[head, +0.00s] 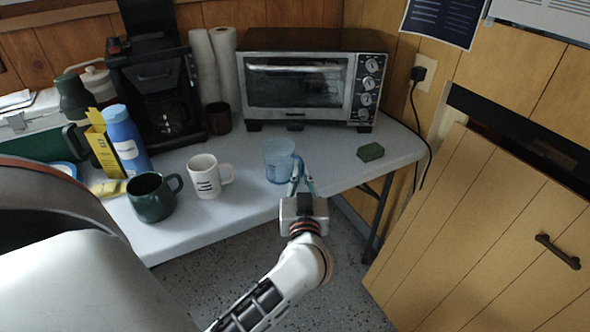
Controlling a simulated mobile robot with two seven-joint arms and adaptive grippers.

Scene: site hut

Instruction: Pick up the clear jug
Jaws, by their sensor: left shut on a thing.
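The clear jug (277,162) is a see-through, blue-tinted vessel standing upright on the grey-white table, in front of the toaster oven. My left gripper (298,176) reaches it from the front right. Its fingers are shut on the jug at its right side, where the handle seems to be; the fingers partly hide that side. The jug looks to be at table height; I cannot tell whether it touches the table. My right gripper is not in view.
A white mug (207,177) and dark green mug (152,198) stand left of the jug. A blue bottle (126,140) and coffee maker (158,85) stand farther left.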

